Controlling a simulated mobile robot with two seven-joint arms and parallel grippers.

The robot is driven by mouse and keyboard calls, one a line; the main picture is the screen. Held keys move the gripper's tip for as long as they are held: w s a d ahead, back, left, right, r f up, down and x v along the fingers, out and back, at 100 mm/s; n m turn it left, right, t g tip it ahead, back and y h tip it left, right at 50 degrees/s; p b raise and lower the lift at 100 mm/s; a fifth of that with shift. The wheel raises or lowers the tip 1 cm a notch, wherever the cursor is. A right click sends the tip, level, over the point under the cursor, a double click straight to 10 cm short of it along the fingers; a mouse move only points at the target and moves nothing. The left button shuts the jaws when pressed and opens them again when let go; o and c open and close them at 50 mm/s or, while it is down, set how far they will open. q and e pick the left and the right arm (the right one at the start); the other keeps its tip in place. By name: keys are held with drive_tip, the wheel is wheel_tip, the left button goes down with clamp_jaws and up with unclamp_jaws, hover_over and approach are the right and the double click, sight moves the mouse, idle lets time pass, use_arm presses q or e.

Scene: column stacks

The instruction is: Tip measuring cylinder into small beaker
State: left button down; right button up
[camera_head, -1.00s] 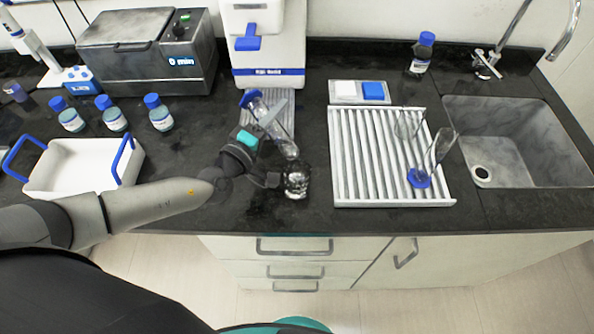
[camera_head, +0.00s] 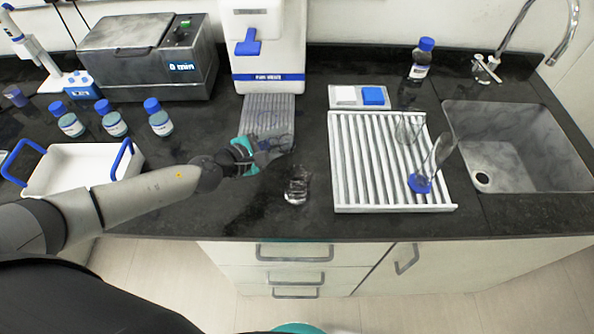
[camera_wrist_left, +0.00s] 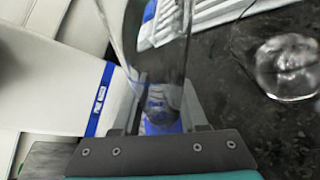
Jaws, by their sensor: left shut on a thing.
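My left gripper (camera_head: 272,154) is shut on the measuring cylinder, above the bench left of the small beaker. In the left wrist view the clear glass measuring cylinder (camera_wrist_left: 160,50) runs between the fingers, with blue showing at its lower end. In the head view the cylinder is mostly hidden by the gripper, and its exact tilt is hard to tell. The small glass beaker (camera_head: 297,188) stands on the black bench near the front edge, apart from the gripper. It also shows at the right of the left wrist view (camera_wrist_left: 288,66). My right gripper is not in view.
A white ribbed rack (camera_head: 342,160) right of the beaker holds glassware, including a piece with a blue base (camera_head: 420,184). A white tray (camera_head: 75,168) and blue-capped bottles (camera_head: 112,122) are left. A dispensing machine (camera_head: 265,50) stands behind. A sink (camera_head: 520,150) is far right.

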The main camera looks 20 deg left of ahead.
use_arm(q)
drive_tip(key=shift+s+d+r+n+g+h, duration=0.1)
drive_tip(key=shift+r+n+g+h, duration=0.2)
drive_tip(key=shift+n, duration=0.2)
drive_tip(key=shift+f+n+g+h+b, duration=0.1)
drive_tip(key=shift+n+g+h+b, duration=0.4)
drive_tip(key=shift+n, duration=0.5)
drive_tip(key=n+h+b, duration=0.1)
drive_tip(key=n+g+b, duration=0.1)
drive_tip(key=shift+f+n+h+b, duration=0.2)
drive_tip(key=shift+n+h+b, duration=0.1)
drive_tip(key=shift+h+b, duration=0.1)
